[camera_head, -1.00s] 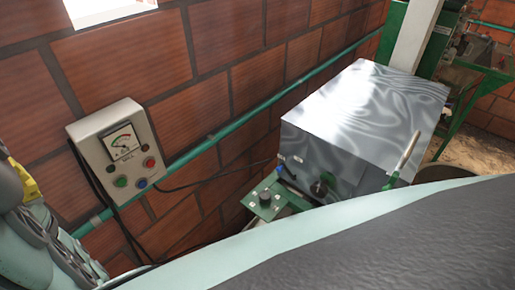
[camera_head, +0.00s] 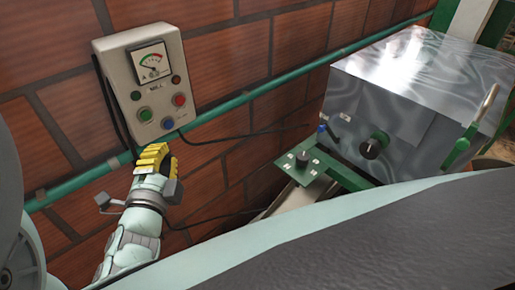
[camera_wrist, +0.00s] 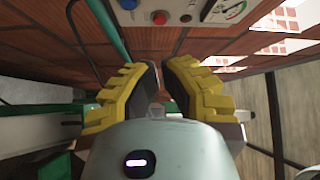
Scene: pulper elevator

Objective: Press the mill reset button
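The grey mill control box (camera_head: 117,68) is fixed to the brick wall in the head view. It carries a gauge (camera_head: 151,62), a green button (camera_head: 145,114), a red button (camera_head: 179,100), a blue button (camera_head: 167,123) at the bottom, and small dark indicators. My gripper (camera_head: 157,152), with yellow fingers, is just below the box, apart from it and from the blue button. In the wrist view the box (camera_wrist: 203,12) is at the top edge, with the blue button (camera_wrist: 128,4) cut by it. The fingers (camera_wrist: 163,66) are empty, with a narrow gap between their tips.
A green pipe (camera_head: 235,115) runs along the wall behind my gripper, below the box. Black cables hang from the box. A shiny metal machine (camera_head: 400,95) with a dark knob and a green bracket (camera_head: 305,165) stands to the right.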

